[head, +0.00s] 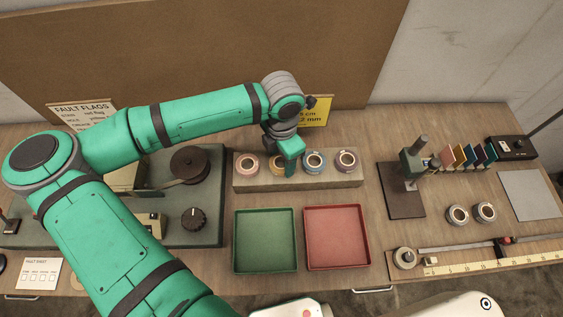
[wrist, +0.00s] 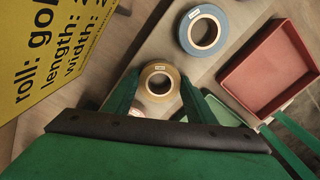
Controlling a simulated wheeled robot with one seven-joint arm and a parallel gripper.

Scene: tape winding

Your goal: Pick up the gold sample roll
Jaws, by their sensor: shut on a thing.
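The gold sample roll (wrist: 158,70) is a ring of yellowish tape around a white core with a small label. In the wrist view it sits between the two green fingers of my gripper (wrist: 160,97), which is shut on it. In the head view my gripper (head: 289,160) reaches down at the long grey block (head: 300,182), and the gold roll (head: 276,171) is partly hidden behind it. I cannot tell whether the roll still touches the block.
A pink roll (head: 248,164) is left of the gold one; a blue roll (head: 314,162) and a purple roll (head: 345,161) are right. A green tray (head: 265,271) and a red tray (head: 337,269) lie in front. A yellow card (head: 319,108) stands behind.

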